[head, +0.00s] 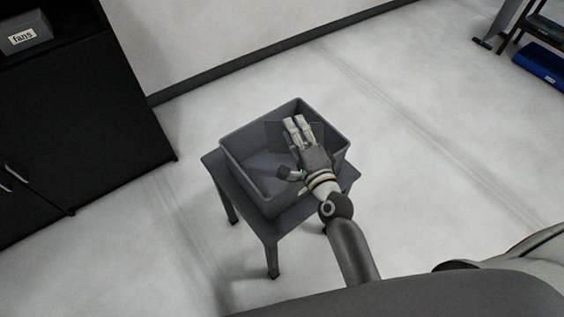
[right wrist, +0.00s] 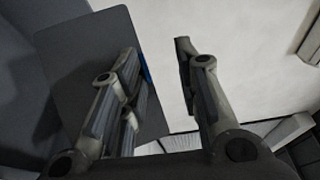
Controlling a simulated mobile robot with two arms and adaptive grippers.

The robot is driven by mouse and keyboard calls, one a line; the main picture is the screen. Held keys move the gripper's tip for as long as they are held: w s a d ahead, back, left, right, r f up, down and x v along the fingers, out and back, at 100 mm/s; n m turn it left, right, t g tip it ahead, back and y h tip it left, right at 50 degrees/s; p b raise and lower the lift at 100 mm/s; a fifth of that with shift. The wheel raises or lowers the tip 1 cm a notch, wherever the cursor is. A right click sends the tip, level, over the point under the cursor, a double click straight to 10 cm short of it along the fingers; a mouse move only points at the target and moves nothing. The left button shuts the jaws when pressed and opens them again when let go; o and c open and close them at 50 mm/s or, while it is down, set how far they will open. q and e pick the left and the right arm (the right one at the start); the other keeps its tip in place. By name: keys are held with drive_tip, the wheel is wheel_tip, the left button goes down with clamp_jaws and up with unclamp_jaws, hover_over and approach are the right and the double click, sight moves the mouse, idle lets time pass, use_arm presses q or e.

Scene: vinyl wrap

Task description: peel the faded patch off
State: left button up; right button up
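A dark grey flat sheet (head: 277,134), which may be the faded patch, is at the far side of the open grey bin (head: 232,157), beside my right gripper's fingers. In the right wrist view the sheet (right wrist: 75,72) shows a rounded corner and lies behind the left finger. A little blue shows at its edge. My right gripper (head: 296,121) is over the bin. In the right wrist view its fingers (right wrist: 157,52) stand apart with nothing visible gripped between them. I cannot tell whether the sheet touches a finger. My left gripper is out of view.
The bin stands on a small grey table (head: 216,166). A black cabinet (head: 85,125) with a box labelled "fans" (head: 27,35) is at the left. A blue tray (head: 540,65) is at the far right by a dark frame. The floor around the table is clear.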

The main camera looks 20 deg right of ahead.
drive_tip(key=s, duration=1)
drive_tip(key=shift+s+d, duration=0.3)
drive_tip(key=shift+d, duration=0.15)
